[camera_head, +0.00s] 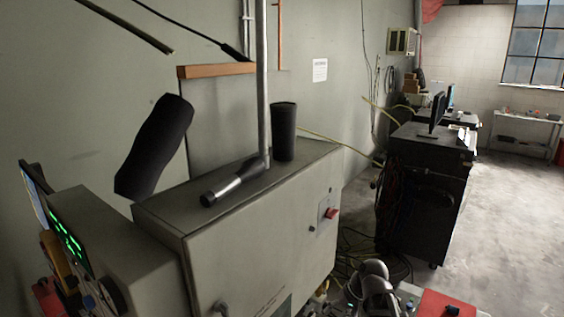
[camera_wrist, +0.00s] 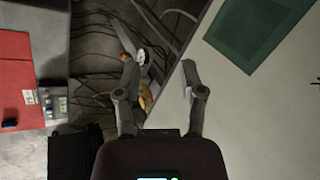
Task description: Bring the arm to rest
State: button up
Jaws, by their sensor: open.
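My gripper (camera_wrist: 158,75) shows in the wrist view with its two fingers spread apart and nothing between them. Its fingers point over a dim floor with cables and beside a pale surface with a green panel (camera_wrist: 258,32). In the head view, grey rounded links that look like part of my arm (camera_head: 374,282) stand at the bottom, just right of the grey cabinet (camera_head: 265,225). I cannot make out my gripper's fingers in the head view.
On the cabinet lie a dark flashlight-like object (camera_head: 235,182) and an upright black cylinder (camera_head: 284,132), beside a metal pole (camera_head: 262,80). A red box (camera_head: 447,305) is at the bottom right. A black cart (camera_head: 430,190) stands behind. Open floor (camera_head: 512,225) lies right.

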jog(key=s+d+f+n+g+h, duration=0.1)
jog(key=s+f+h, duration=0.2)
jog(key=s+h, duration=0.2)
jog(key=shift+s+d+n+b, duration=0.3)
jog(key=shift+s+b, duration=0.1)
jog(key=shift+s, duration=0.65)
jog(key=shift+s, duration=0.1)
